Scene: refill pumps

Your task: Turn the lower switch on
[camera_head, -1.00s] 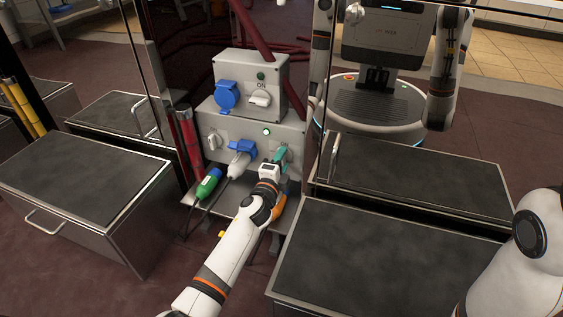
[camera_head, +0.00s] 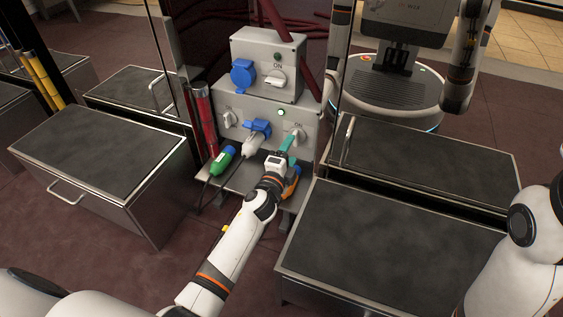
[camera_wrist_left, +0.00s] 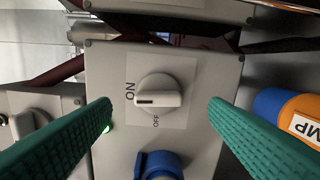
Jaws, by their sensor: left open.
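The lower grey box (camera_head: 262,115) has a light rotary switch (camera_head: 298,133) on its right side. In the left wrist view this switch (camera_wrist_left: 158,95) has its dark mark toward the ON label, with OFF on another side. The lamp (camera_head: 281,112) on the lower box glows green-white. My left gripper (camera_head: 287,148) is open just in front of the lower box; in its wrist view the teal fingers (camera_wrist_left: 160,108) stand either side of the switch, apart from it. A second arm shows at the right edge, its gripper out of view.
The upper box (camera_head: 267,65) carries a blue socket (camera_head: 243,73) and another ON switch (camera_head: 276,77). A blue socket with a white plug (camera_head: 254,143) is left of my gripper. A green plug (camera_head: 222,160) and an orange plug (camera_head: 291,184) lie low. Dark-topped cabinets (camera_head: 390,250) flank the space.

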